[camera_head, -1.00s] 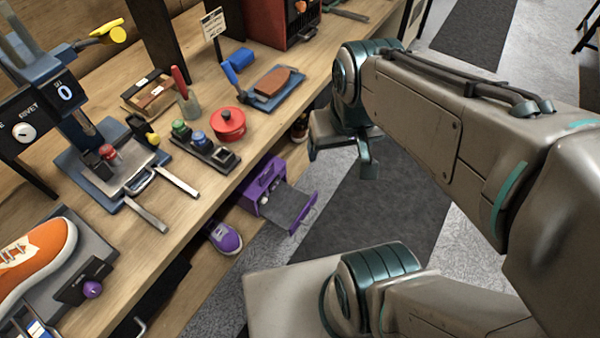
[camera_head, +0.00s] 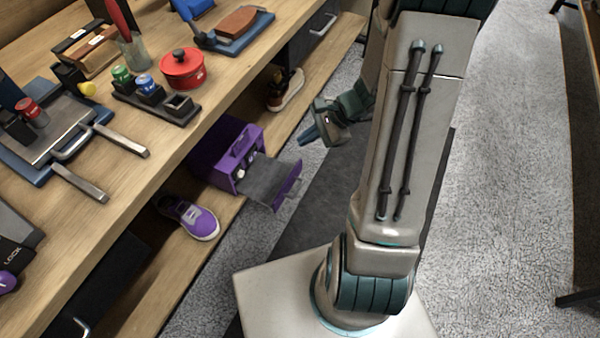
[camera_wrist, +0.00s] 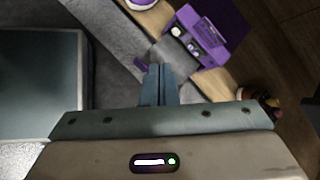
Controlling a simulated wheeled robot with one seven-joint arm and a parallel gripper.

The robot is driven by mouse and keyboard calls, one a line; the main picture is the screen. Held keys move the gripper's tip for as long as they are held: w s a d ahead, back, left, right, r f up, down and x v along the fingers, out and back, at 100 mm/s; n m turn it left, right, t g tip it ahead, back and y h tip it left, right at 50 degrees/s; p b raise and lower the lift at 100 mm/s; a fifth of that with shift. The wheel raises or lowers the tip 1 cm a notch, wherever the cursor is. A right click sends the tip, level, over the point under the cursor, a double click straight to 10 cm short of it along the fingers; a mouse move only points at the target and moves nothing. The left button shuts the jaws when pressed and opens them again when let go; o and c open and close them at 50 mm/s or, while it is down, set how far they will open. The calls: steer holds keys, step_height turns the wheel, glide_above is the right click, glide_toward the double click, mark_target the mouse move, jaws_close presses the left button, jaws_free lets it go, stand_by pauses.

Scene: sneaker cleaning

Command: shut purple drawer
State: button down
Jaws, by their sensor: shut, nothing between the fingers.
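The purple drawer (camera_head: 287,186) is pulled out of its purple box (camera_head: 239,150), which sits on the lower shelf under the workbench. The drawer sticks out past the shelf edge over the floor. In the wrist view the purple box (camera_wrist: 208,36) is at upper right, with the drawer's purple front (camera_wrist: 141,61) just beyond the fingertips. My gripper (camera_head: 307,135) is shut and empty, to the right of the drawer in the head view. In the wrist view my gripper (camera_wrist: 157,70) points towards the drawer; whether it touches the drawer front is unclear.
A purple sneaker (camera_head: 189,216) sits on the lower shelf (camera_head: 167,256) left of the box. Another shoe (camera_head: 286,90) is on the shelf beyond it. The workbench top (camera_head: 115,185) with tools and a red pot (camera_head: 182,69) overhangs the box.

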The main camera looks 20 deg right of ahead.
steer(key=w+d+f+m+t+h+b, duration=0.15)
steer(key=d+f+m+b, duration=0.3)
steer(key=f, duration=0.75)
steer(key=d+f+m+t+y+b, duration=0.15)
steer(key=d+f+m+b, duration=0.35)
steer(key=f, duration=0.7)
steer(key=m+h+b, duration=0.1)
steer(key=b, duration=0.1)
glide_toward(295, 173)
step_height(295, 173, down, 4)
steer(key=s, duration=0.1)
steer(key=shift+t, duration=0.3)
steer(key=shift+w+a, duration=1.6)
steer(key=w+a+b, duration=0.3)
steer(key=w+a, duration=0.5)
steer(key=shift+w+a, duration=0.3)
steer(key=shift+a, duration=0.05)
steer(key=shift+s+d, duration=0.1)
steer(key=shift+d, duration=0.05)
